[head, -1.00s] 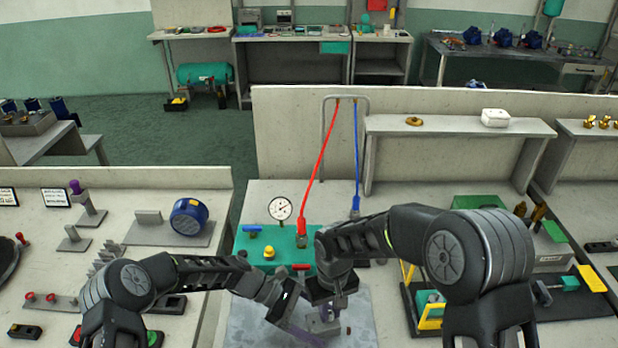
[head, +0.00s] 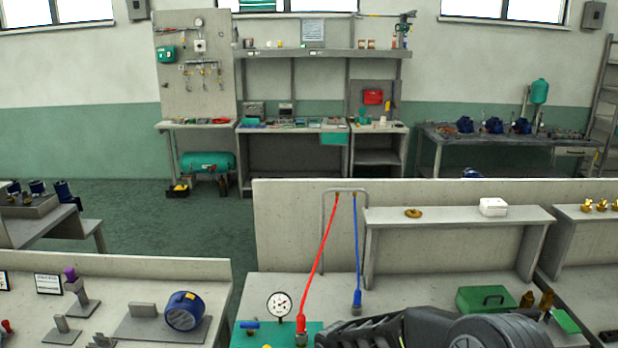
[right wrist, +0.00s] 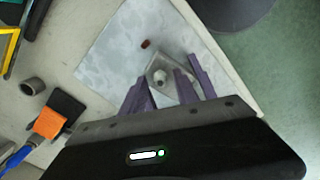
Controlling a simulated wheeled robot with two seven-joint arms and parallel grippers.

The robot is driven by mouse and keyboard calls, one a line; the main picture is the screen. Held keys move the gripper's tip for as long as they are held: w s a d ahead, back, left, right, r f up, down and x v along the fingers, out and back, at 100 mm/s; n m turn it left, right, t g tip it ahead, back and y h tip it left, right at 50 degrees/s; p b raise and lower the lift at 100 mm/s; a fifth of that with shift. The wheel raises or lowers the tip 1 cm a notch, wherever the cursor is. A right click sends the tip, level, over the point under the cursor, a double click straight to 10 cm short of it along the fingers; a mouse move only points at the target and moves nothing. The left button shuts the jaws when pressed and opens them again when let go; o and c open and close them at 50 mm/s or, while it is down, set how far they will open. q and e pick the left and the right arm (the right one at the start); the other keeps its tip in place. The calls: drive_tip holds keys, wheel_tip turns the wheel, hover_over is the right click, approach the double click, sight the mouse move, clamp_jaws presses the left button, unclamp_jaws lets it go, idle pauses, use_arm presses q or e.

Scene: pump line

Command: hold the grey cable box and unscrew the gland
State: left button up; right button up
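The grey cable box (right wrist: 180,92) shows in the right wrist view, over a pale mottled mat (right wrist: 112,50). A pale hex-shaped gland (right wrist: 158,77) faces up on it. My right gripper (right wrist: 163,82) has purple fingers standing well apart, one on each side of the box's near part. I see no clear contact with the box, and the gripper's dark body hides its lower edge. My left gripper is not in view.
A small reddish-brown piece (right wrist: 146,44) lies on the mat. A grey cylinder (right wrist: 32,86) and a black and orange part (right wrist: 60,113) lie left of it. In the head view, a gauge (head: 279,305), red hose (head: 320,255) and blue hose (head: 355,250) stand behind.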

drive_tip(key=shift+r, duration=2)
drive_tip(key=shift+f, duration=0.45)
